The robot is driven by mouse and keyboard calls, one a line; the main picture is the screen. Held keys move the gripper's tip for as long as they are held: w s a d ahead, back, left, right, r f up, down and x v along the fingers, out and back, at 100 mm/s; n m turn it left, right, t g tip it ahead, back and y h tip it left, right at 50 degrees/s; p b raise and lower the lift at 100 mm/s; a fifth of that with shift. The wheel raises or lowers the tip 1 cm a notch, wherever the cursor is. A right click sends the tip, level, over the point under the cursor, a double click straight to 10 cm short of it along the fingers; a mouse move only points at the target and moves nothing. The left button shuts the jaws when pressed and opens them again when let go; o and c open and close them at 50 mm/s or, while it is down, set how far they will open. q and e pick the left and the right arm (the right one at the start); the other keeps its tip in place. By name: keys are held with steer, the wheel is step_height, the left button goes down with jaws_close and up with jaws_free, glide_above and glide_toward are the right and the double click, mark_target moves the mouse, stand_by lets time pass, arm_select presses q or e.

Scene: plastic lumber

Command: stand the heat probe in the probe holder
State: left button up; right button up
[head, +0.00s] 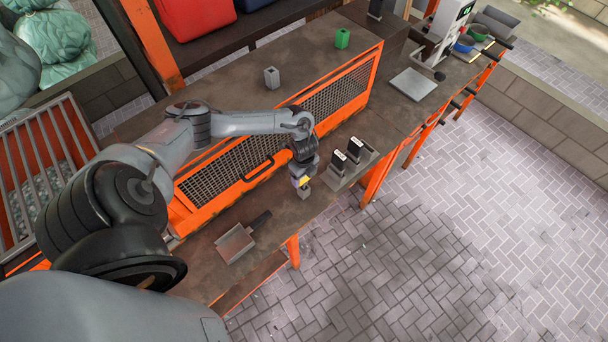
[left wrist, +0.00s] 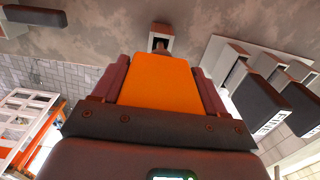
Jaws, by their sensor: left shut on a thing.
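My left gripper (head: 302,180) is shut on the heat probe, whose yellow-orange body (head: 304,182) shows between the fingers near the bench's front edge. In the left wrist view the orange body of the probe (left wrist: 158,82) fills the middle, with the gripper's fingers on both sides. Its narrow tip points at the square opening of the grey probe holder (left wrist: 161,31). In the head view the holder (head: 305,193) is a small grey block directly below the gripper. I cannot tell how far the tip is inside the opening. My right gripper is not in view.
Two black-and-white handheld devices (head: 354,149) stand in a grey rack just right of the gripper. An orange mesh guard (head: 332,95) runs behind. Grey (head: 271,77) and green (head: 342,38) blocks stand beyond it.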

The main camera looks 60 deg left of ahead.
arm_select(q)
steer(key=shift+f+b, duration=1.3)
steer(key=shift+f, duration=0.65)
steer(key=shift+f, duration=0.2)
steer(key=o, duration=1.1)
steer(key=shift+r, duration=0.1)
